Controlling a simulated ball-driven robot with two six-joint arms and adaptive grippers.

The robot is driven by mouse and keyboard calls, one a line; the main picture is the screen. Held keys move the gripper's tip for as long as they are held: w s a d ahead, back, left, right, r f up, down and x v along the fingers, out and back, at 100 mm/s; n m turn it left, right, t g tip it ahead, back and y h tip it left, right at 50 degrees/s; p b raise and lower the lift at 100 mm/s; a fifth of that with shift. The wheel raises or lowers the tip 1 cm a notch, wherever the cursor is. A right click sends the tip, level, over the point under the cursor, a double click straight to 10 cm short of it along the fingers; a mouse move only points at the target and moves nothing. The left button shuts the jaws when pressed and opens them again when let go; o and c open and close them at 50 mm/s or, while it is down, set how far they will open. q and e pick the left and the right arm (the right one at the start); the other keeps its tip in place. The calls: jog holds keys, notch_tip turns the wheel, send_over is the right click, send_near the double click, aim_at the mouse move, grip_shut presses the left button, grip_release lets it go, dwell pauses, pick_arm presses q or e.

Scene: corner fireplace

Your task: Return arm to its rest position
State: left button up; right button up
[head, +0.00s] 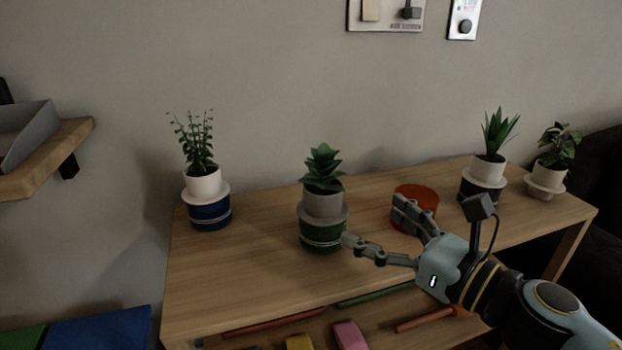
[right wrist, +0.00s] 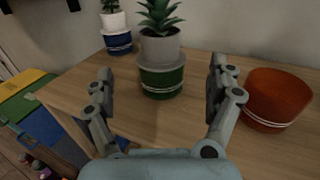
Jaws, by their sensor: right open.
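My right gripper (head: 370,226) reaches in from the lower right over the wooden table (head: 240,275) in the head view. Its fingers are spread wide and empty; they also show in the right wrist view (right wrist: 160,90). A plant in a grey pot (head: 323,204) stands on a green striped base (head: 322,234), just beyond and between the fingers in the wrist view, apart from them as far as I can tell. An orange-red round base (head: 416,204) with no pot on it stands partly behind the gripper, to the right of the green one. My left gripper is not in view.
A potted plant (head: 204,186) on a blue base (head: 210,213) stands at the left. Another potted plant (head: 489,170) on a dark base and a potted plant (head: 547,177) stand at the right. A wooden shelf (head: 45,160) juts from the left wall. The table's front left is clear.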

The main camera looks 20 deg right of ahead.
jog(key=s+d+m+g+h, duration=0.4)
jog(key=d+m+h, duration=0.85)
jog(key=m, duration=1.35)
jog(key=s+a+f+m+g+y, duration=0.2)
jog(key=s+a+f+m+g, duration=0.15)
jog(key=s+m, duration=0.45)
jog(key=s+a+f+m+g+y, duration=0.2)
jog(key=s+a+f+m+g, duration=0.25)
jog(key=s, duration=0.55)
jog(key=s+d+f+m+g, duration=0.1)
jog(key=d+f, duration=0.1)
jog(key=f, duration=1.1)
jog(key=s+d+f+m+g, duration=0.1)
jog(key=d+f, duration=0.1)
jog(key=f, duration=1)
jog(key=s+d+f+g, duration=0.1)
jog(key=s+f, duration=1.5)
jog(key=s, duration=0.2)
jog(key=shift+s+f+g, duration=0.25)
jog(key=shift+s+g, duration=0.05)
jog(key=shift+s, duration=0.1)
